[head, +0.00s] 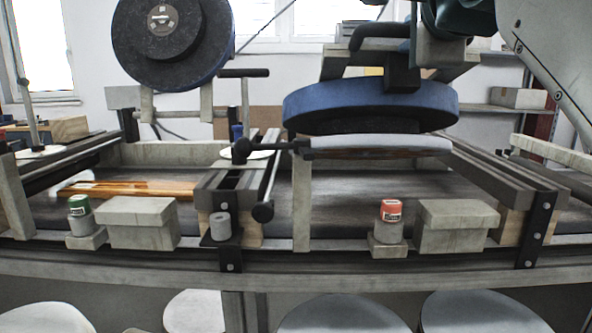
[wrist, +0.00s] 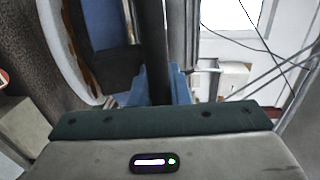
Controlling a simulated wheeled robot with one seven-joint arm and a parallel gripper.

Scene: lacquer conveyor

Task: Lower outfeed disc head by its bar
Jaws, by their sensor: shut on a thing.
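The right disc head has a blue-rimmed disc (head: 370,105) hanging nearly level over the conveyor, with its dark underside close above a pale slab with a brown edge (head: 380,147). I cannot tell whether they touch. The disc's blue rim also shows at the left of the wrist view (wrist: 111,22). A dark bar (head: 382,31) sits above this head. In the wrist view my gripper (wrist: 158,84) is shut on the dark bar (wrist: 153,35), with bluish fingers on both sides of it. In the head view the fingers are hidden behind my wrist.
Another disc head (head: 170,40) stands tipped up at the left. A brown wooden board (head: 130,188) lies on the left belt. A black T-handle (head: 243,73) and a knobbed rod (head: 262,211) stand between the sections. Green-topped (head: 79,205) and red-topped (head: 391,210) cylinders sit on the front rail.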

